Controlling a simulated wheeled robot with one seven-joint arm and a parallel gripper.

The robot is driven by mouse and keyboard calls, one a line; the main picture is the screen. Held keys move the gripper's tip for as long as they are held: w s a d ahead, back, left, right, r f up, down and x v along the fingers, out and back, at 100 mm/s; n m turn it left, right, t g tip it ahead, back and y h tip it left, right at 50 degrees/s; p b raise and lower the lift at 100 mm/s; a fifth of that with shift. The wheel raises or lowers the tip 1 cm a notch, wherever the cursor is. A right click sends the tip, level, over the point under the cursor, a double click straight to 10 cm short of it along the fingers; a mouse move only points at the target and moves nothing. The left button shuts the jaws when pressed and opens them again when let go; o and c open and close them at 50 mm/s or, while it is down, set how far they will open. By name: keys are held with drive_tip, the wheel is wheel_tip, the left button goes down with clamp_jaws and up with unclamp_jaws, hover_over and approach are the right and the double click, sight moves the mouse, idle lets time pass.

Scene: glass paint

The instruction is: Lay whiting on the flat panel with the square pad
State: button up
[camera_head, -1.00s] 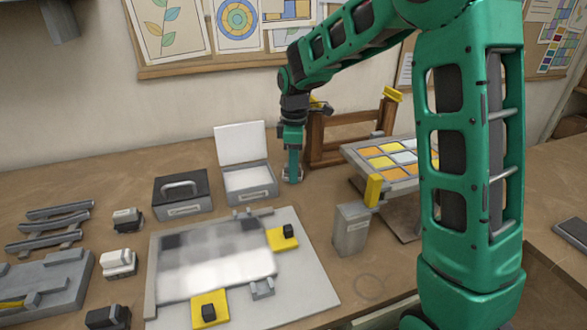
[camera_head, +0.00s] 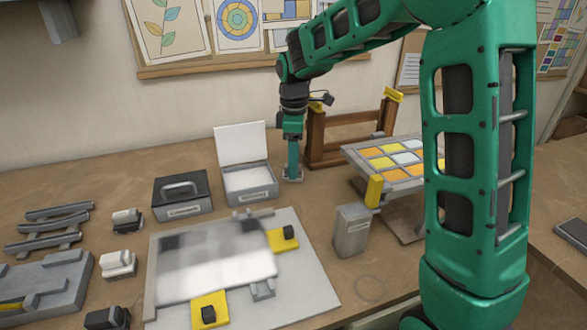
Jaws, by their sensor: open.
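The flat panel (camera_head: 205,284) lies on a pale board and is clear to grey. A cloudy white patch covers much of it, and dark patches show near its far edge. My gripper (camera_head: 292,176) points down just right of the open white-lidded box (camera_head: 250,196), low over the table. Its fingers are small in view, and a small grey piece shows at their tips; I cannot tell whether it touches them. Small blocks stand left of the panel: one white and dark (camera_head: 127,220), one white (camera_head: 118,264), one dark (camera_head: 107,318). I cannot tell which is the square pad.
Yellow corner clamps (camera_head: 283,239) hold the panel. A dark handled box (camera_head: 182,194) stands left of the open box. A grey canister (camera_head: 351,232) stands right of the panel. A coloured glass panel (camera_head: 385,160) rests on a stand at right. Grey rails (camera_head: 50,228) lie at left.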

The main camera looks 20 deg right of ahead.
wheel_tip(320, 180, up, 9)
drive_tip(key=shift+w+r, duration=0.15)
drive_tip(key=shift+d, duration=0.1)
idle(0.4)
